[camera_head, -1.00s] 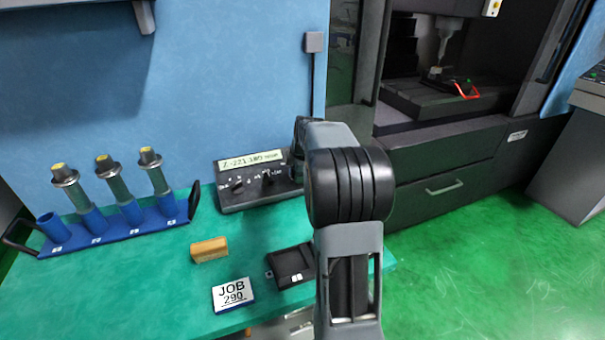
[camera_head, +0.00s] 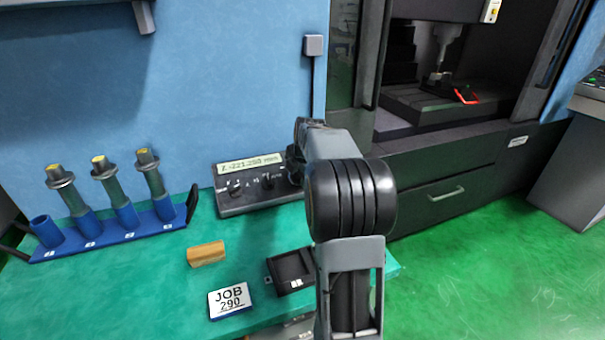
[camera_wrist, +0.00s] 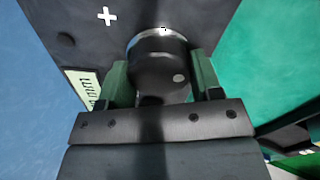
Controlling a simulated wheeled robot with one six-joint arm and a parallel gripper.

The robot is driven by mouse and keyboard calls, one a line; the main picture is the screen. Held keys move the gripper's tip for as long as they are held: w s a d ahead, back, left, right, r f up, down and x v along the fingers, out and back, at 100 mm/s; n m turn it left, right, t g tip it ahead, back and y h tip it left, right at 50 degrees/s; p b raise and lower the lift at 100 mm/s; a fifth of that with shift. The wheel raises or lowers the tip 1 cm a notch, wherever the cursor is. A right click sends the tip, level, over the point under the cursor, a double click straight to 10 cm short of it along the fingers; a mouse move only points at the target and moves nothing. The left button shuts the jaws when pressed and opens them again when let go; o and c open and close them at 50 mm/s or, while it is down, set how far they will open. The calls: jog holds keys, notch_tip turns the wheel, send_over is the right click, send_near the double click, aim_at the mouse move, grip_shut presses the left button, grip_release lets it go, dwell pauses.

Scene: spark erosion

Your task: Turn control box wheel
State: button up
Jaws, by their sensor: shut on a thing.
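The control box (camera_head: 227,201) stands on the green bench against the blue wall, with a lit display (camera_head: 250,163) and small knobs on its face. Its right end is hidden behind my arm in the head view. In the wrist view, the dark round wheel (camera_wrist: 160,72) with a pale dot sits on the box face (camera_wrist: 85,30). My gripper (camera_wrist: 160,88) has its two green fingers on either side of the wheel and is shut on it. My gripper is hidden by my arm in the head view.
A blue rack (camera_head: 115,236) with several tool holders stands at the left. A tan block (camera_head: 206,253), a JOB 290 card (camera_head: 230,300) and a black tray (camera_head: 274,268) lie on the bench (camera_head: 130,290). The machine (camera_head: 440,165) stands at the right.

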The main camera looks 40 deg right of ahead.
jog(key=shift+s+f, duration=0.15)
jog(key=shift+f, duration=0.2)
jog(key=o, duration=0.8)
jog(key=shift+s+r, duration=0.1)
jog(key=shift+o, duration=0.6)
jog(key=shift+w+a, duration=0.1)
jog(key=shift+w, duration=0.1)
jog(key=shift+r, duration=0.4)
jog(key=p+v, duration=0.1)
jog(key=v, duration=1.2)
jog(key=shift+s, duration=0.1)
